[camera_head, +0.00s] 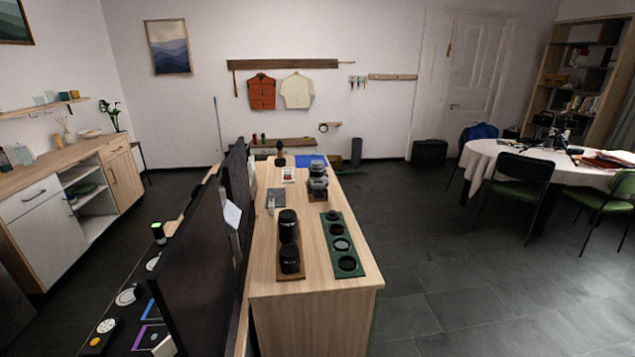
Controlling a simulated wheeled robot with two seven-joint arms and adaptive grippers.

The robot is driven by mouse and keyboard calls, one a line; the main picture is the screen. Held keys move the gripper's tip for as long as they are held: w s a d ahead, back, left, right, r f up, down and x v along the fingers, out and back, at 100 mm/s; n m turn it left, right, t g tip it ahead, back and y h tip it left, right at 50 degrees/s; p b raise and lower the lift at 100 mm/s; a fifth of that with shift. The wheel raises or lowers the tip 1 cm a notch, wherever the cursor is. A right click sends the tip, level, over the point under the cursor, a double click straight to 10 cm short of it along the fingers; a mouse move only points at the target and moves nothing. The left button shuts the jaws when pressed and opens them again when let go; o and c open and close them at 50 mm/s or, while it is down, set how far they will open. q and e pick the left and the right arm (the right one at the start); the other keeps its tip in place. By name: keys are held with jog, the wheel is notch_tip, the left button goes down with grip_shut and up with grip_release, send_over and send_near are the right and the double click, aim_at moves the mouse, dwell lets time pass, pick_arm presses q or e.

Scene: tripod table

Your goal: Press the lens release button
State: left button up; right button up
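A camera-like device (318,180), dark and silver, stands on the wooden counter (315,292) towards its far half. On the round white-clothed table (492,153) at the right stands a cluster of dark gear (546,130), too small to tell apart. No lens release button can be made out on either. Two black lenses stand on a brown board near the counter's front, the farther lens (288,225) behind the nearer lens (290,259). Neither of my grippers is in view.
A green tray (328,258) with several round dark pieces lies on the counter's right side. Large dark screens (200,270) stand along its left. A dark chair (525,178) and a green chair (603,195) stand by the round table. The floor between counter and table is clear.

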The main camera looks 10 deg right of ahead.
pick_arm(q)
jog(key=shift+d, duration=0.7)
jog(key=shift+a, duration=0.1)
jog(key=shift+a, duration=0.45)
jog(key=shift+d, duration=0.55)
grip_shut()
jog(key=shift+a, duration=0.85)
